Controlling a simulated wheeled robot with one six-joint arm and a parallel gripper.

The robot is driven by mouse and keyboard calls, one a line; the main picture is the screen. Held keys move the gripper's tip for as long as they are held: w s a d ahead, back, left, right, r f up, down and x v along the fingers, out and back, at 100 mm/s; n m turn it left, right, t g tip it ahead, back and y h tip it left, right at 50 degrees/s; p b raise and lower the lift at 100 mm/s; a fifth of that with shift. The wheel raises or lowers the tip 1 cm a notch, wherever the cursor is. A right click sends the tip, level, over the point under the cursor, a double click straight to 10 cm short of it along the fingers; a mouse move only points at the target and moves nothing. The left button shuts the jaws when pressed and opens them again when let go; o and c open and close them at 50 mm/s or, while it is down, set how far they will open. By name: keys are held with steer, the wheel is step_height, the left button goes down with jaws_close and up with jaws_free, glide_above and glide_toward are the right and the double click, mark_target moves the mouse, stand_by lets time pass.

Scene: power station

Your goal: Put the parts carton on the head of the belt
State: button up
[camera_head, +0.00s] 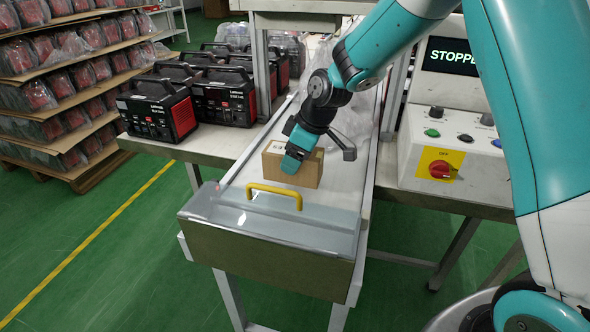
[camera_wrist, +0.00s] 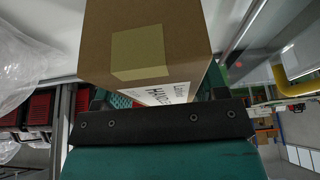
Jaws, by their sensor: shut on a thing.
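The parts carton (camera_head: 312,170) is a brown cardboard box with a paler tape patch and a printed label. My gripper (camera_head: 297,150) is shut on it from above, at the near part of the belt (camera_head: 239,170). In the wrist view the carton (camera_wrist: 190,35) fills the upper middle, right against my gripper (camera_wrist: 160,105). The carton looks upright. I cannot tell whether its underside touches the belt.
A clear cover with a yellow handle (camera_head: 274,192) spans the belt's near end. The control box (camera_head: 458,150) at right reads STOPPE, partly hidden by my arm. Black-and-red power units (camera_head: 224,95) stand at left. Clear plastic wrap (camera_head: 352,118) lies behind the carton.

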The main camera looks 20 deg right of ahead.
steer(key=shift+f, duration=1.85)
steer(key=shift+f, duration=0.15)
steer(key=o, duration=1.1)
steer(key=shift+o, duration=0.2)
steer(key=v, duration=1.2)
steer(key=shift+a+p, duration=0.15)
steer(key=shift+p, duration=0.15)
steer(key=s+a+r+m+g, duration=0.1)
steer(key=s+a+r, duration=0.1)
steer(key=s, duration=0.7)
steer(key=s+a+r+m+g, duration=0.1)
steer(key=s+a+r, duration=0.1)
steer(key=s, duration=0.7)
steer(key=s+a+r+m, duration=0.1)
steer(key=s+a, duration=0.3)
steer(key=s, duration=0.6)
steer(key=shift+r+m+g, duration=0.4)
steer(key=shift+r, duration=0.1)
